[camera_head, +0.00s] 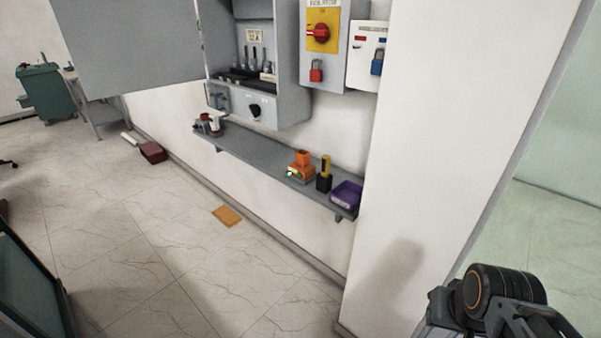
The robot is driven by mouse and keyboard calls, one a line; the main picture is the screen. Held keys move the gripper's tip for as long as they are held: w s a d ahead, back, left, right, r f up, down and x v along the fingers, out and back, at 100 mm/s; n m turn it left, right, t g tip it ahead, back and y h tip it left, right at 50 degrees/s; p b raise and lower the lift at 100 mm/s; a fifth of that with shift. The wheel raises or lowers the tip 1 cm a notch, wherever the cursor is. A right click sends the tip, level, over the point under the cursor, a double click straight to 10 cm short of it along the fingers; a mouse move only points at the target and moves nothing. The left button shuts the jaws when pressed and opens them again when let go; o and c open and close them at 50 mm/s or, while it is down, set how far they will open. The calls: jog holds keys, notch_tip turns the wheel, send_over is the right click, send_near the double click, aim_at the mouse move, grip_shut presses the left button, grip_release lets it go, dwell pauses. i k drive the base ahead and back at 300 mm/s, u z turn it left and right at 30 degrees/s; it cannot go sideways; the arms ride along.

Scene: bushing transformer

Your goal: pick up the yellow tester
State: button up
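The yellow tester (326,167) stands upright towards the right end of a grey wall shelf (255,158). Its top is yellow, and its lower part is black or sits in a black holder; I cannot tell which. It stands between an orange object on its left and a purple bin on its right. Part of my arm shows at the bottom right, well apart from the shelf. The fingers of my gripper cannot be made out, so I cannot see whether it is open or shut.
The orange object (301,164) and purple bin (346,195) flank the tester closely. Above the shelf hang an open grey cabinet (265,109) and a yellow-faced isolator box (322,40). A white wall corner (425,150) stands right of the shelf. The tiled floor (150,240) is mostly clear.

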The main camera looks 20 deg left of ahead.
aim_at(325, 159)
jog(key=u, duration=1.95)
jog(key=i, duration=3.4)
jog(key=z, duration=3.1)
